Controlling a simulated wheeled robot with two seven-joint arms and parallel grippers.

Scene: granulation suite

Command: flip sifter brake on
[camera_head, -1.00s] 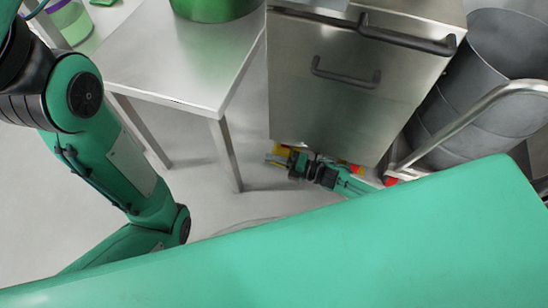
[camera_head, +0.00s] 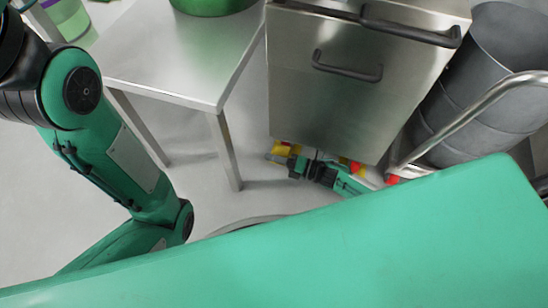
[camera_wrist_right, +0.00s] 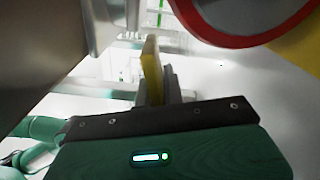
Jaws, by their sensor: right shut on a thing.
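The sifter (camera_head: 335,85) is a steel cabinet with dark handles. Red and yellow pieces show low at its foot. A red-rimmed wheel (camera_wrist_right: 243,36) is close at the upper right there. My left arm shows at the left, but its gripper is out of view.
A steel table (camera_head: 175,65) with a green container (camera_head: 213,5) stands left of the cabinet. A grey drum (camera_head: 495,75) and a bent metal rail (camera_head: 470,112) are on the right. Open floor lies between the table legs and the cabinet. My green body covers the lower foreground.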

